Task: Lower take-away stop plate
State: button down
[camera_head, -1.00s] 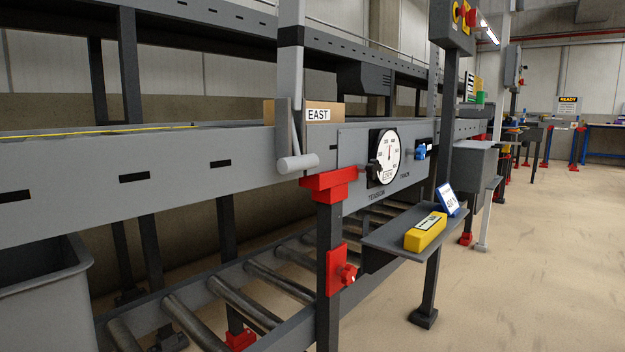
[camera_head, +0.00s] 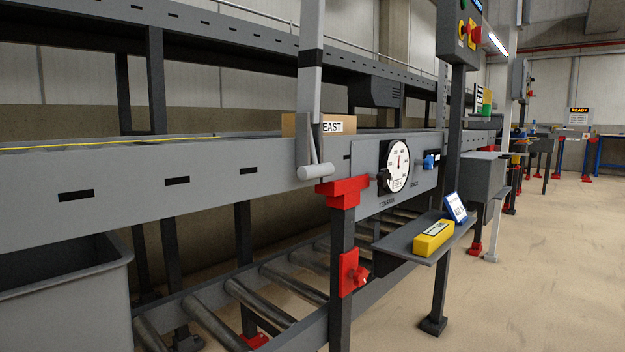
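No part labelled as the take-away stop plate shows, and I cannot tell for sure which part it is. The lower roller conveyor (camera_head: 262,293) runs under the grey conveyor side (camera_head: 110,192). A red bracket with a knob (camera_head: 352,272) sits on the dark leg below a red cap (camera_head: 342,190). A tall grey upright bar (camera_head: 309,85) stands at the conveyor side, with a short grey cylinder (camera_head: 315,171) at its foot. Behind it is a brown box labelled EAST (camera_head: 334,126). My gripper is not in view.
A round tension dial (camera_head: 397,166) and a blue knob (camera_head: 430,161) are on the side panel. A shelf (camera_head: 398,240) holds a yellow block (camera_head: 433,238) and a blue-edged card (camera_head: 456,207). A grey bin (camera_head: 70,300) stands front left. The floor (camera_head: 550,270) at right is clear.

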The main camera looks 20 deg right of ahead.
aim_at(311, 17)
jog(key=i+l+u, duration=0.25)
jog(key=l, duration=0.3)
jog(key=i+l+u, duration=0.25)
jog(key=l, duration=0.25)
jog(key=l+u, duration=0.25)
jog(key=l, duration=0.35)
jog(key=l+u, duration=0.25)
jog(key=l, duration=0.35)
jog(key=i, duration=0.05)
